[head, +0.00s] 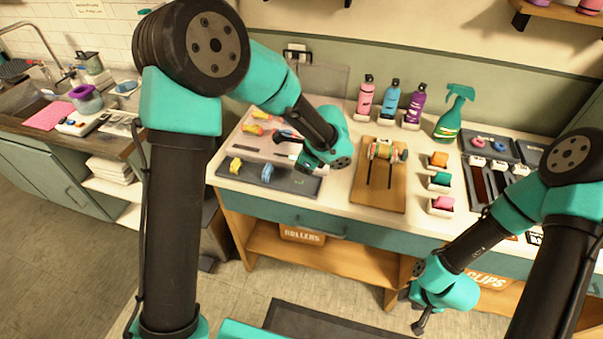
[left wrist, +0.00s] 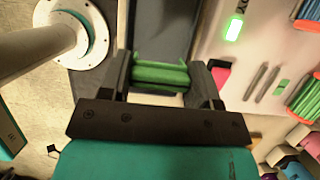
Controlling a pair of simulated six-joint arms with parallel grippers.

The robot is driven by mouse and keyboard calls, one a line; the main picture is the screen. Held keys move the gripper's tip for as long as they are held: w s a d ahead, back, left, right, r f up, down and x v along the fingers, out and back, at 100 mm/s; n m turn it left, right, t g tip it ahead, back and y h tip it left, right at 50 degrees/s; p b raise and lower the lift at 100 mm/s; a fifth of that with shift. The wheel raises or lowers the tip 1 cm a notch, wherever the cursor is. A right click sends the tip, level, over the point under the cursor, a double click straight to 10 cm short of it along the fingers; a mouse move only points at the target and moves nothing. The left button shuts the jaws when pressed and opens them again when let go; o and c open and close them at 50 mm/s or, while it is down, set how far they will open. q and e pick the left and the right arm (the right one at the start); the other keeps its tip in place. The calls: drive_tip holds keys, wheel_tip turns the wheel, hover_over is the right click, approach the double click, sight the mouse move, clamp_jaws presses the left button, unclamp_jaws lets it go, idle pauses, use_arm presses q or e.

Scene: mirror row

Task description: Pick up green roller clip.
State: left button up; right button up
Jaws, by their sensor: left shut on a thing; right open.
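The green roller clip (left wrist: 160,75) shows in the left wrist view as a ribbed green piece between the two dark fingers of my left gripper (left wrist: 162,80), which is shut on it. In the head view my left gripper (head: 290,148) is over the right part of the tray on the worktop, and I cannot make out the green clip there. My right gripper (head: 418,318) is open and empty in front of the worktop, low at the right.
Small blocks in white holders (head: 440,181), several bottles and a green spray bottle (head: 453,115) stand further right and behind.

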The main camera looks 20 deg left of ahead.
use_arm(q)
drive_tip(key=s+d+r, duration=0.1)
drive_tip(key=s+d, duration=0.1)
drive_tip(key=s, duration=0.5)
drive_tip(key=s+d, duration=0.2)
drive_tip(key=s, duration=0.6)
drive_tip(key=shift+s+d+r, duration=0.25)
drive_tip(key=shift+r, duration=0.1)
